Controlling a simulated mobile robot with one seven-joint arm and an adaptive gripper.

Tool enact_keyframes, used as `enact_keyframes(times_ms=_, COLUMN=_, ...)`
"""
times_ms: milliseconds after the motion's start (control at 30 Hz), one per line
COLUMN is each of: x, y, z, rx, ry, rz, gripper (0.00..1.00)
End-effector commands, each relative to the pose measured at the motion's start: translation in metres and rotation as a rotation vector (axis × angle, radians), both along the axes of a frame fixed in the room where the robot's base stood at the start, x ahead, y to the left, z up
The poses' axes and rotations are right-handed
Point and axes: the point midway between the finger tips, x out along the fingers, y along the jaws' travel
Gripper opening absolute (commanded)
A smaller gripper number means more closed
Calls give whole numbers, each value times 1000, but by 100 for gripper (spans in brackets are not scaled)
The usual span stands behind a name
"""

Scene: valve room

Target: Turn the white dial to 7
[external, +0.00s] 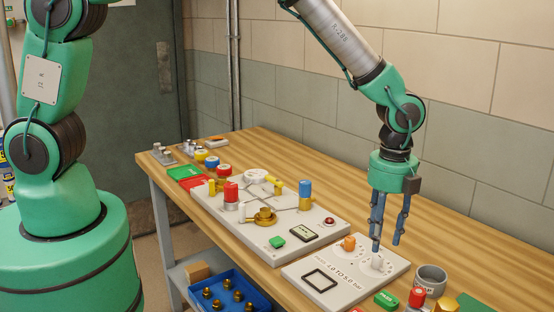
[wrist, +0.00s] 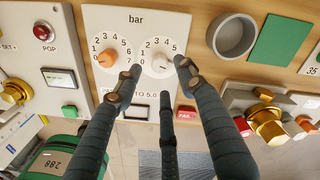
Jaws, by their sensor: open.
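The white dial (external: 377,261) sits on the right part of a pale panel (external: 325,290) marked "bar" on the table; it also shows in the wrist view (wrist: 158,65). Its printed scale shows 1 to 5; the higher numbers are hidden behind a finger, and I cannot read where it points. My gripper (external: 386,245) points down over the dial. In the wrist view my gripper (wrist: 156,82) is open, with fingertips to the left and right of the dial and a third finger below. I cannot tell whether any finger touches it.
An orange dial (external: 349,243) stands close beside the white one. A grey round cup (external: 431,278) and a red-topped part (external: 417,297) are to the right. A larger panel with valves (external: 265,215) lies to the left.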

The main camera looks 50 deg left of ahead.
Motion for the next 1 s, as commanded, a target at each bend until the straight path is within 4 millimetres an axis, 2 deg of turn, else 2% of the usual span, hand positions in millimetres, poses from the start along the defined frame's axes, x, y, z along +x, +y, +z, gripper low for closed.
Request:
enact_keyframes(times_ms=33, x=1, y=-1, z=10, rx=-2, ry=-2, rz=0, gripper=40)
enact_keyframes(times_ms=200, x=1, y=-1, z=37, rx=-2, ry=-2, rz=0, gripper=40)
enact_keyframes(times_ms=400, x=1, y=-1, z=57, rx=-1, ry=-1, rz=0, gripper=40)
enact_keyframes(times_ms=600, x=1, y=-1, z=64, rx=0, ry=0, rz=0, gripper=40)
enact_keyframes(times_ms=1000, x=1, y=-1, z=64, rx=-1, ry=-1, rz=0, gripper=40)
